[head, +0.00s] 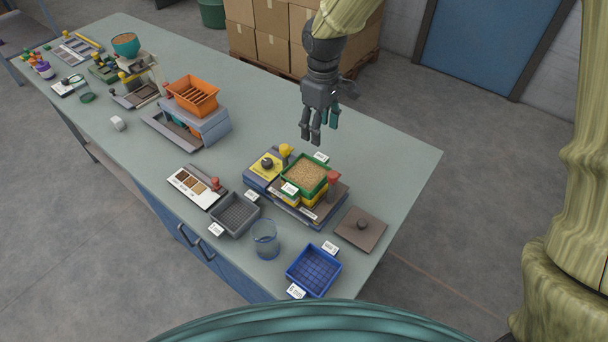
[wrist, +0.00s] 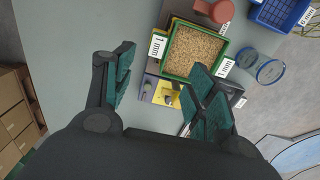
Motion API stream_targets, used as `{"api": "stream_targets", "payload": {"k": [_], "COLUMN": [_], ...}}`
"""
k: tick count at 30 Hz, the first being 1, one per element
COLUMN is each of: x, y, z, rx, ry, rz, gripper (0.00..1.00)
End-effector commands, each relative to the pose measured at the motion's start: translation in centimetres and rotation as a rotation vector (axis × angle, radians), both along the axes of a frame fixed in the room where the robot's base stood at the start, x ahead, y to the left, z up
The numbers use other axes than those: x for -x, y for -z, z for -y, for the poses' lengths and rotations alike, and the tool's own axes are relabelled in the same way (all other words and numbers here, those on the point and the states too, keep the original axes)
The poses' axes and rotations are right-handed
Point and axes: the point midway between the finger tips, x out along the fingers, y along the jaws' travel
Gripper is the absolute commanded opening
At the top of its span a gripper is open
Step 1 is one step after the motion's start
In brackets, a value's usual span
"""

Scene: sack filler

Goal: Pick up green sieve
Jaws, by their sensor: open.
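The green sieve (head: 307,168) is a square tray filled with tan grain, sitting on top of a yellow tray on a dark platform with clamps. In the wrist view the green sieve (wrist: 167,58) shows beyond the fingers, with "1 mm" labels on two sides. My gripper (head: 313,138) is open and empty, hanging fingers down above the table, apart from the sieve and behind it in the head view. In the wrist view my gripper (wrist: 160,80) has its teal finger pads spread, one finger covering the area near the sieve's lower right corner.
Around the sieve stand a red knob (head: 333,179), a yellow knob (head: 285,150), a blue sieve (head: 314,268), a grey sieve (head: 236,213), a clear beaker (head: 265,240) and a brown lid (head: 360,229). An orange tray (head: 193,95) stands farther left. The table behind the sieve is clear.

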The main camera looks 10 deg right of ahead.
Motion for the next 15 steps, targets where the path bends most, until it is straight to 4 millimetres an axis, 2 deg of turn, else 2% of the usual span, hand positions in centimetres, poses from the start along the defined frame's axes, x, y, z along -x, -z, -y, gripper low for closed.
{"api": "stream_targets", "payload": {"k": [1,8,15], "x": [0.0,0.1,0.1], "y": [0.7,2.0,5.0], "z": [0.0,0.2,0.2], "rx": [0.000,0.001,0.001], "ry": [0.000,0.003,0.002], "rz": [0.000,-0.003,-0.002], "gripper": [0.56,0.56,0.56]}}
